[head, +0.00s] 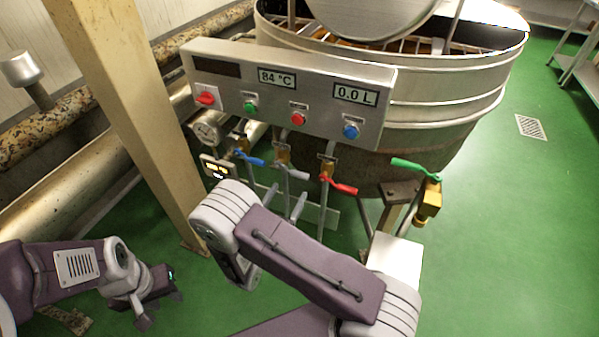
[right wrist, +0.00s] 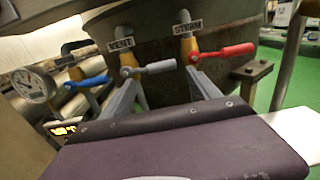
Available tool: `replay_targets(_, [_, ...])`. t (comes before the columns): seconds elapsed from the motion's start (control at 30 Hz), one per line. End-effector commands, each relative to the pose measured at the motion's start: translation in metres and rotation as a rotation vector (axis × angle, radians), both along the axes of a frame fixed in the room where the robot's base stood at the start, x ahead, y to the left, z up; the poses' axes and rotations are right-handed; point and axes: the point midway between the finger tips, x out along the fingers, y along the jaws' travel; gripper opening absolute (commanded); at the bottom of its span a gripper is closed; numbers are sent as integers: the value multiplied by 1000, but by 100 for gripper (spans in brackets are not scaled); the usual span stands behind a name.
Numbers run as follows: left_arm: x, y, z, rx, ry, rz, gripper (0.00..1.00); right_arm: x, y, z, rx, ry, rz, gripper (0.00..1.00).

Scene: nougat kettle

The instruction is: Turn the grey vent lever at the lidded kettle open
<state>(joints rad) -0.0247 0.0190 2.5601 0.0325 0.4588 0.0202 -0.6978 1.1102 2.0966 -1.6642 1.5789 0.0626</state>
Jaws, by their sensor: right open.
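The grey vent lever (head: 292,171) sits on a brass valve below the control panel, between a blue and a red lever. In the right wrist view the lever (right wrist: 158,67) points right from its valve, under a "VENT" label. My right gripper (head: 289,190) is open, its two grey fingers apart just below the lever. In the right wrist view the fingertips (right wrist: 163,77) lie on either side of the lever; I cannot tell whether they touch it. Its purple arm hides part of the gripper. My left gripper (head: 160,294) is low at the left, away from the valves; its jaws are unclear.
The blue lever (head: 249,158), red lever (head: 339,186) and green lever (head: 415,169) are close by. The panel (head: 225,98) overhangs the valves, in front of the large kettle (head: 445,95). A beige post (head: 125,105) stands at left. Green floor is clear at right.

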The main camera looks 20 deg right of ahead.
Motion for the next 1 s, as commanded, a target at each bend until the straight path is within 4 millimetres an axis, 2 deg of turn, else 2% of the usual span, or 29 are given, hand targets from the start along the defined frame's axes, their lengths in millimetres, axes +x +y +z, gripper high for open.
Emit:
replay_targets(0.17, [0, 0, -4, 0, 0, 0, 36, 7, -9, -1, 2, -1, -7, 71])
replay_targets(0.4, [0, 0, -14, 0, 0, 0, 36, 42, -46, -2, 5, -2, -11, 71])
replay_targets(0.53, [0, 0, -17, 0, 0, 0, 36, 56, -59, -2, 4, -1, -9, 71])
replay_targets(0.7, [0, 0, -18, 0, 0, 0, 36, 64, -66, 0, 3, -1, -7, 71])
replay_targets(0.9, [0, 0, -17, 0, 0, 0, 36, 64, -66, 0, 3, 0, -6, 71])
replay_targets(1.0, [0, 0, -17, 0, 0, 0, 36, 64, -66, 0, 3, 0, -6, 43])
